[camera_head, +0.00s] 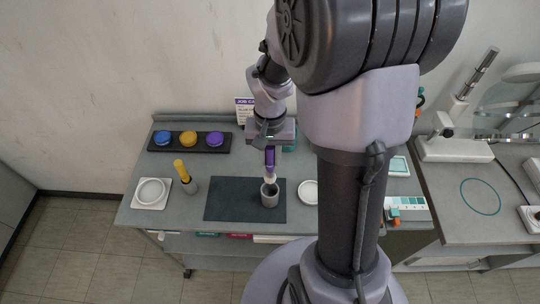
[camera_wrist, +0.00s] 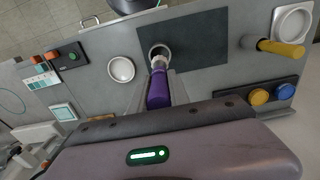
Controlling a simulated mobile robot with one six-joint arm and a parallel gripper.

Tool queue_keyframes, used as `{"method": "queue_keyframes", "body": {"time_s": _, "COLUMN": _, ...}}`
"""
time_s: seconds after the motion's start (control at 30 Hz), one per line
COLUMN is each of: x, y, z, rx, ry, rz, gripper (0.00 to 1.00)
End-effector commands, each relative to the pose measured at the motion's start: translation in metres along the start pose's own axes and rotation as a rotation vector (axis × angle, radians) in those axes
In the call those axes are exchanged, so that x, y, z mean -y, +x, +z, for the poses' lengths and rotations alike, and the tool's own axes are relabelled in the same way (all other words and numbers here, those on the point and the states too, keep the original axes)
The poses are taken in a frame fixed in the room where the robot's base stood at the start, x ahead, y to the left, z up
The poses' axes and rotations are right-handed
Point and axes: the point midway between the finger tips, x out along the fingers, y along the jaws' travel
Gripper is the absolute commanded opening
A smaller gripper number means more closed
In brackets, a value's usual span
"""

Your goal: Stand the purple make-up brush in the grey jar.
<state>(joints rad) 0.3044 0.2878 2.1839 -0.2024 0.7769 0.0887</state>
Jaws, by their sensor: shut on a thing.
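The purple make-up brush (camera_head: 270,158) is held in my gripper (camera_head: 270,148), roughly upright, with its purple handle up and its pale end down. The grey jar (camera_head: 269,198) stands on a dark mat, directly below the brush. In the wrist view the purple handle (camera_wrist: 158,90) lies between the fingers, and the brush's pale end overlaps the mouth of the jar (camera_wrist: 159,50). I cannot tell whether that end is just above the rim or slightly inside it.
The dark mat (camera_head: 230,200) has free room left of the jar. A white round dish (camera_head: 308,192) is to the right. A yellow-handled brush (camera_head: 180,170) leans in a small grey holder at left, near a white square dish (camera_head: 151,193). A black tray (camera_head: 180,149) with coloured pots is behind.

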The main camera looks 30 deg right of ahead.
Motion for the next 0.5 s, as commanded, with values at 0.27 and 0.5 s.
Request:
{"method": "queue_keyframes", "body": {"time_s": 0.27, "x": 0.0, "y": 0.039, "z": 0.0, "rx": 0.001, "ry": 0.001, "rz": 0.0, "gripper": 0.0}}
{"method": "queue_keyframes", "body": {"time_s": 0.5, "x": 0.0, "y": 0.073, "z": 0.0, "rx": 0.001, "ry": 0.0, "rz": 0.0, "gripper": 0.0}}
